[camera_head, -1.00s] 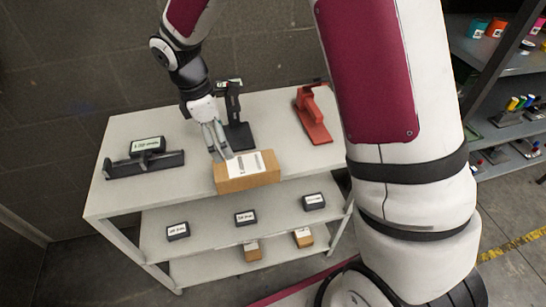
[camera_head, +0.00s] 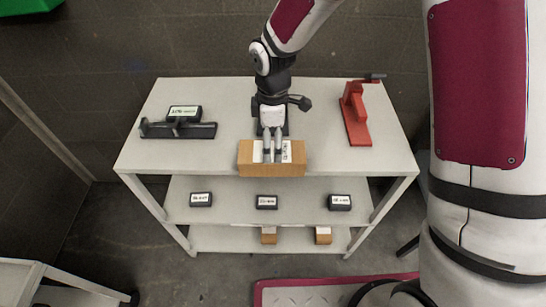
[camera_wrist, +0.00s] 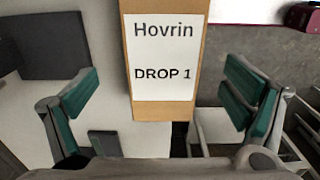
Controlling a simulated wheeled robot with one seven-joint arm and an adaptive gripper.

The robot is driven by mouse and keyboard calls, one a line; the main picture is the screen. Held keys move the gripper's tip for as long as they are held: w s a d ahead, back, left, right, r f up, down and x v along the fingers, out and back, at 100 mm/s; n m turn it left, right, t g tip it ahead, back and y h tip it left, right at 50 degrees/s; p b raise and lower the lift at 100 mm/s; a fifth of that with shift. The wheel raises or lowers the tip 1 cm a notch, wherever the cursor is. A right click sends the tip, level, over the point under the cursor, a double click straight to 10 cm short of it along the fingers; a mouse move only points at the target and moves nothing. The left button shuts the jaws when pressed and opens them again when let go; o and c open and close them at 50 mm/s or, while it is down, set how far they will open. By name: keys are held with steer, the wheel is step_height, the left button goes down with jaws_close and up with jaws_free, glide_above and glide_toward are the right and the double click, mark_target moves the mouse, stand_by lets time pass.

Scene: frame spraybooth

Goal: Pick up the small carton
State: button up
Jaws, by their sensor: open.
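A brown carton (camera_head: 296,165) with a white label lies at the front edge of the shelf unit's top. In the wrist view the carton (camera_wrist: 166,111) shows its label, reading "Hovrin DROP 1", between the two fingers. My gripper (camera_head: 272,157) is over the middle of this carton, its fingers hiding part of the label. In the wrist view my gripper (camera_wrist: 160,105) is open, with green pads on either side of the carton and a gap on both sides. Two smaller-looking brown cartons, left (camera_head: 269,237) and right (camera_head: 323,237), sit on the bottom shelf, partly hidden.
The top of the shelf unit (camera_head: 225,112) also holds a black scale-like device (camera_head: 180,130) at left and a red press (camera_head: 355,115) at right. A black stand is behind my gripper. Three dark labelled boxes, one at the centre (camera_head: 267,202), sit on the middle shelf.

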mark_target(272, 151)
steer(key=f, duration=0.2)
steer(key=f+p, duration=0.1)
steer(key=f, duration=0.1)
steer(key=shift+s+a, duration=0.1)
steer(key=shift+s, duration=0.2)
steer(key=shift+w+f, duration=0.1)
steer(key=shift+f, duration=0.5)
steer(key=shift+c, duration=0.5)
steer(key=c, duration=1.6)
steer(key=shift+o, duration=0.2)
steer(key=shift+r, duration=0.1)
